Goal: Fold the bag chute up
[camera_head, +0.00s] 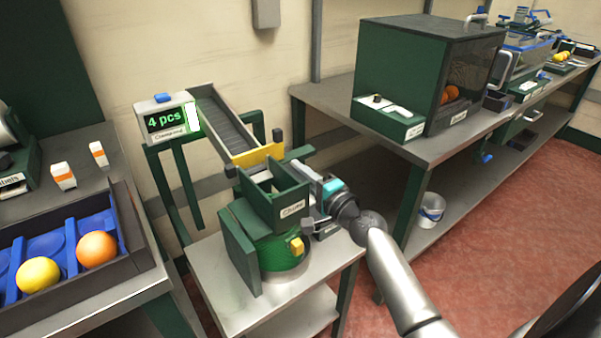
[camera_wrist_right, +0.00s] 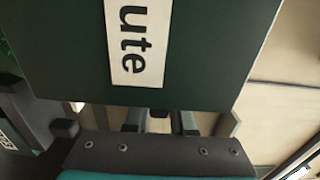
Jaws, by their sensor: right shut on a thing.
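The bag chute (camera_head: 273,207) is a dark green box with a white label, at the centre of the head view above a low stand. It shows close up in the right wrist view (camera_wrist_right: 205,55), with part of its label readable. My right gripper (camera_head: 308,223) is at the right side of the chute and is shut on it. In the wrist view the fingertips (camera_wrist_right: 160,122) reach behind the chute's lower edge, so the exact grip point is hidden. My left gripper is in neither view.
A green net bag (camera_head: 285,257) sits below the chute on a small metal stand (camera_head: 222,290). A sloped dark conveyor (camera_head: 230,125) with a yellow end piece stands behind. A crate (camera_head: 135,235) with fruit is at left.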

